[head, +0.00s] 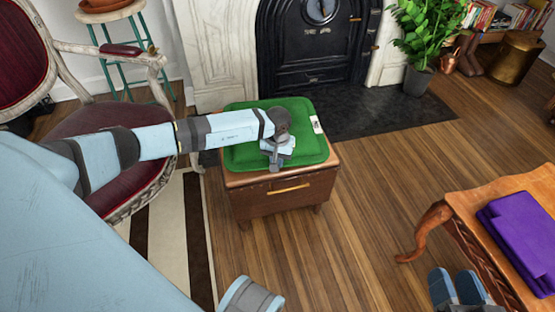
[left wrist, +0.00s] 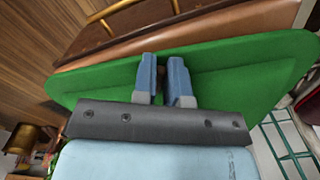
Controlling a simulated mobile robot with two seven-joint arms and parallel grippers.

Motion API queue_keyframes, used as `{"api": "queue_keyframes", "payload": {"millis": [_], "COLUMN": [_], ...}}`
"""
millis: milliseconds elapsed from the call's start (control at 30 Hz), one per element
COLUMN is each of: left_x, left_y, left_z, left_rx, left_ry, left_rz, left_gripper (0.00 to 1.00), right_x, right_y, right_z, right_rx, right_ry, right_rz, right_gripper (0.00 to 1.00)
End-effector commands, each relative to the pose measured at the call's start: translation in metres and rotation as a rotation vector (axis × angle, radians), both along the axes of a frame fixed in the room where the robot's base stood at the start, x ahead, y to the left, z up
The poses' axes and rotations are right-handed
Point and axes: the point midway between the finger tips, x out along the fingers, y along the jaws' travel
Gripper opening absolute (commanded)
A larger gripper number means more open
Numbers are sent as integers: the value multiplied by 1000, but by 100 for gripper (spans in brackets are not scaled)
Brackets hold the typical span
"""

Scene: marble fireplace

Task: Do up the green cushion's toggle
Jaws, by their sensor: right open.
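The green cushion (head: 245,155) lies on a small wooden chest (head: 260,205) in the head view. A white tag-like patch (head: 317,124) shows at its right edge. In the left wrist view the cushion (left wrist: 235,70) lies just beyond the left fingers (left wrist: 161,75). The fingers are close together, with a small dark brown piece (left wrist: 160,78), apparently the toggle, between them. Any loop is hidden. My right gripper (head: 458,287) is open and empty at the bottom right.
A carved wooden table (head: 480,205) with a folded purple cloth (head: 520,235) stands at the right. A red armchair (head: 125,130) stands at the left of the chest. The fireplace (head: 315,45) and a potted plant (head: 425,35) are behind. Floor between chest and table is clear.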

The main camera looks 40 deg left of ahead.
Motion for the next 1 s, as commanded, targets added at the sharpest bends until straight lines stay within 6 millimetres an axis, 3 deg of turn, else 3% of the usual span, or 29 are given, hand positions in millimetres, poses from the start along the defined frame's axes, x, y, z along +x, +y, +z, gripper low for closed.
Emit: {"api": "queue_keyframes", "payload": {"millis": [267, 600, 967, 1000], "left_x": [1, 4, 3, 3], "left_y": [0, -4, -5, -5], "left_z": [3, 3, 0, 0], "left_rx": [1, 0, 0, 0], "left_ry": [-3, -2, -1, -1], "left_rz": [62, 393, 436, 436], "left_gripper": [0, 0, 0, 15], "right_x": [1, 1, 0, 1], "right_y": [0, -2, -1, -1], "right_z": [4, 24, 25, 25], "right_rx": [0, 36, 47, 47], "right_ry": [-6, -64, -68, -68], "right_rz": [-3, -25, -30, -30], "right_gripper": [43, 43, 43, 43]}}
